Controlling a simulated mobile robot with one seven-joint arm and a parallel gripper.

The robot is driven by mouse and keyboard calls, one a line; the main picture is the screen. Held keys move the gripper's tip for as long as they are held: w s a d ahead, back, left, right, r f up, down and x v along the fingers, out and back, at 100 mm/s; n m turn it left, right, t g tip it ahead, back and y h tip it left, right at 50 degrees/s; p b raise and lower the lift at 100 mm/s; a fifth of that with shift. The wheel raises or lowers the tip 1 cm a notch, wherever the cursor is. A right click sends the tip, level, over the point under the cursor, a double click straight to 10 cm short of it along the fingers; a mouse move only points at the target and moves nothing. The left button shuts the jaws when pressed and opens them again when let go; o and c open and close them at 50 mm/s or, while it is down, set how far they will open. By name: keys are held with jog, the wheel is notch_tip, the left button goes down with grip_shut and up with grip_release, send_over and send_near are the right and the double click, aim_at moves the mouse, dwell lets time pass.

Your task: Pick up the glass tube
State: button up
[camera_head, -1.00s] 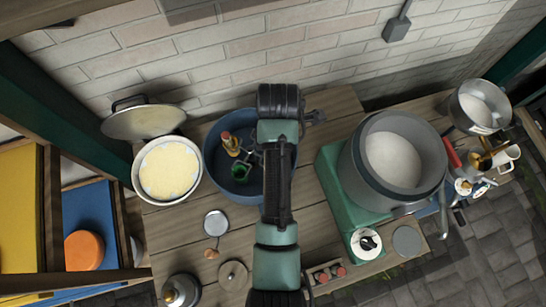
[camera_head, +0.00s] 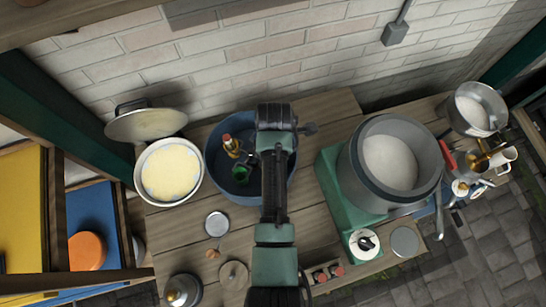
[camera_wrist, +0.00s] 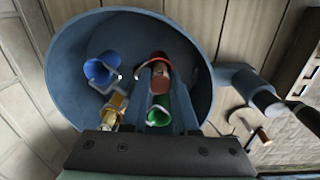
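A deep blue tub (camera_head: 212,171) stands on the wooden table; its rim also shows in the wrist view (camera_wrist: 62,70). Inside it, an amber, glassy tube-like piece (camera_wrist: 113,106) lies left of my fingers; in the head view it (camera_head: 232,147) leans with a reddish end up. I cannot tell surely that it is the glass tube. My gripper (camera_wrist: 162,84) is above the tub, fingers reaching in, open, with a gap between them. A green cup (camera_wrist: 158,112) and a red cup (camera_wrist: 160,63) show near the gap. My arm hides part of the tub in the head view.
A blue cup (camera_wrist: 101,68) is also in the tub. A bowl of pale yellow content (camera_head: 170,171) stands close left of the tub. A large grey pot (camera_head: 354,170) stands to the right. Small lids lie in front. A brick wall (camera_head: 260,60) is behind.

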grip_shut()
notch_tip(320, 180, up, 10)
jog(key=shift+r+b, duration=0.1)
jog(key=shift+b, duration=0.85)
